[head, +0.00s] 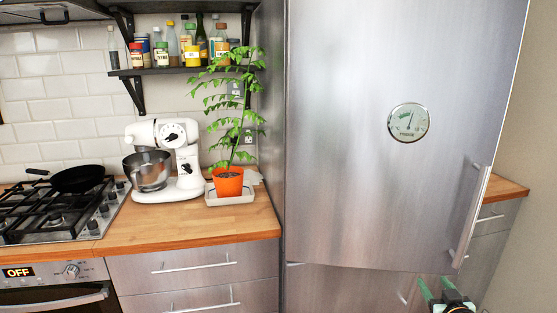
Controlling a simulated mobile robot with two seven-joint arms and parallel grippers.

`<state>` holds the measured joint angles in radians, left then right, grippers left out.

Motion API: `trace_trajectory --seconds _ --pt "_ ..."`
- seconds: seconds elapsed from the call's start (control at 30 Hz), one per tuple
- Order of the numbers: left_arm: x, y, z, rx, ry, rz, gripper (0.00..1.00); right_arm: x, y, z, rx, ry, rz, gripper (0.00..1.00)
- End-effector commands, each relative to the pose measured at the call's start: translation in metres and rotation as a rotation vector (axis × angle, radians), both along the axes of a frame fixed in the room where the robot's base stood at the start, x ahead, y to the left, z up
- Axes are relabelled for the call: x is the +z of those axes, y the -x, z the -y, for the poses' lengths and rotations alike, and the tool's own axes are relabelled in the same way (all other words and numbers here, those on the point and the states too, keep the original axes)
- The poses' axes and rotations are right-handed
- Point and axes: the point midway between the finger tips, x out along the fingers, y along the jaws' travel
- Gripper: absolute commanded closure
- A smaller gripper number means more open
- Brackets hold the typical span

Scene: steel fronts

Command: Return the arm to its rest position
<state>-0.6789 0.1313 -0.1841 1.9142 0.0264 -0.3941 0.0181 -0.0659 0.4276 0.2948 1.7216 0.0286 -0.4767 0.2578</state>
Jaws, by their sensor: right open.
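My right gripper (438,289) shows at the bottom right edge of the head view, in front of the lower part of the steel fridge (345,130). Its two green fingers are apart and nothing shows between them. It is below the vertical fridge handle (471,217) and apart from it in the picture. The rest of the right arm is cut off by the frame's lower edge. My left gripper is not in view.
A wooden counter (235,222) at left holds a white stand mixer (185,165) and an orange pot with a plant (228,182). A gas hob (65,215) bears a black pan (78,179). A shelf of jars (185,70) hangs above. The fridge door is shut.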

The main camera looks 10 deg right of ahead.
Motion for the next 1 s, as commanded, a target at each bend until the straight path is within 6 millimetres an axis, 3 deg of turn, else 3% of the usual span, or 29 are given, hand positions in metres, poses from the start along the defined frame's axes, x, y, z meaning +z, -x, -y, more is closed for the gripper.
trace_trajectory --seconds 0.03,0.2,0.4,0.5,0.6,0.73,0.83,1.0 --pt "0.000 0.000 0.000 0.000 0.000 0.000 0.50 -0.028 0.009 -0.024 0.041 -0.007 -0.050 0.41" --pt "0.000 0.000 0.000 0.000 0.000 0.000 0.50 -0.101 0.047 -0.101 0.173 -0.034 -0.186 0.41" --pt "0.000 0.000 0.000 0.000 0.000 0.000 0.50 -0.168 0.109 -0.192 0.318 -0.093 -0.322 0.41" --pt "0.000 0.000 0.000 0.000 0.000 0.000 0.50 -0.190 0.145 -0.237 0.385 -0.132 -0.380 0.41" --pt "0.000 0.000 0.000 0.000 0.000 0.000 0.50 -0.205 0.178 -0.276 0.440 -0.171 -0.425 0.41" --pt "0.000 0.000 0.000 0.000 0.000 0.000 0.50 -0.214 0.209 -0.312 0.491 -0.212 -0.461 0.41" --pt "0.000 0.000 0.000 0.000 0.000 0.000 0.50 -0.216 0.223 -0.328 0.512 -0.231 -0.476 0.41" --pt "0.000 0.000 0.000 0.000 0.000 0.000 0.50 -0.217 0.230 -0.336 0.524 -0.240 -0.483 0.41"
